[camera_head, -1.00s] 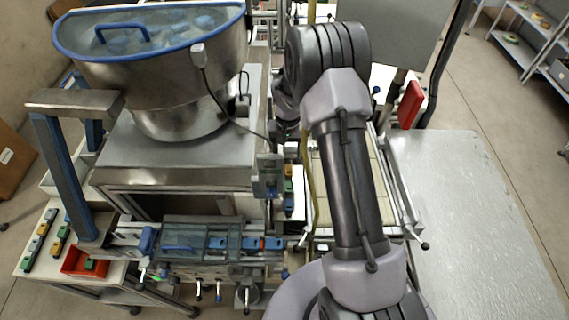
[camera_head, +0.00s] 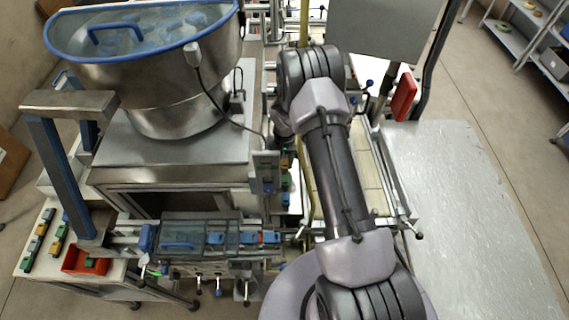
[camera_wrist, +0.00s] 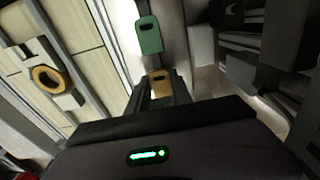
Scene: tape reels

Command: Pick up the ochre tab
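The ochre tab (camera_wrist: 160,83), a small block with a dark slot, shows in the wrist view just beyond my gripper (camera_wrist: 160,98). The dark fingers stand apart on either side of it, and their tips are hard to make out. I cannot tell whether they touch it. A green tab (camera_wrist: 148,36) sits beyond it in the same line.
A grey part with an ochre ring (camera_wrist: 47,79) lies on pale slats at left in the wrist view. The steel bowl feeder (camera_head: 150,75) stands left of my arm. A red bin (camera_head: 84,262) sits lower left. The metal table (camera_head: 460,220) at right is bare.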

